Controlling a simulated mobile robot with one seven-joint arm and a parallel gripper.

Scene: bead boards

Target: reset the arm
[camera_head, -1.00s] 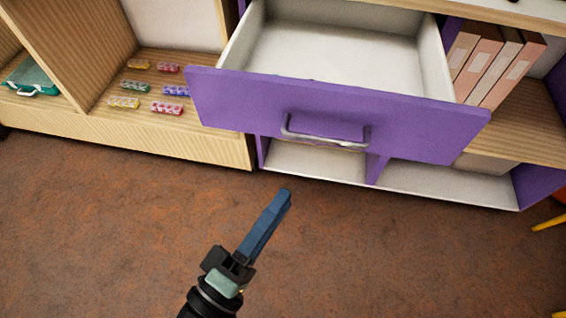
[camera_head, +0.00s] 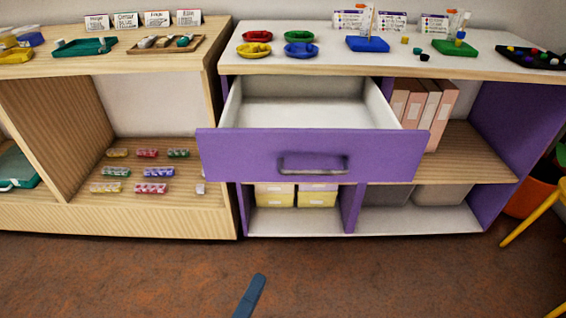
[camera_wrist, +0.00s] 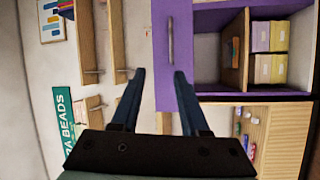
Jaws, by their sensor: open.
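My gripper (camera_wrist: 158,75) is open and empty in the wrist view, its two dark blue fingers apart with nothing between them. In the head view only a blue finger (camera_head: 250,297) shows at the bottom edge, over the floor; the rest of my arm is out of that frame. The purple drawer (camera_head: 230,155) is pulled out of the shelf and its visible inside is bare. Its grey handle (camera_head: 313,167) is clear of my gripper. The handle also shows beyond the fingertips in the wrist view (camera_wrist: 171,40).
The shelf top (camera_head: 350,62) holds coloured bowls and bead boards. A wooden shelf (camera_head: 140,218) with small bead boxes stands at left. Yellow bins (camera_head: 317,198) sit below the drawer. A yellow chair leg (camera_head: 530,220) is at right. The brown floor (camera_head: 400,275) in front is clear.

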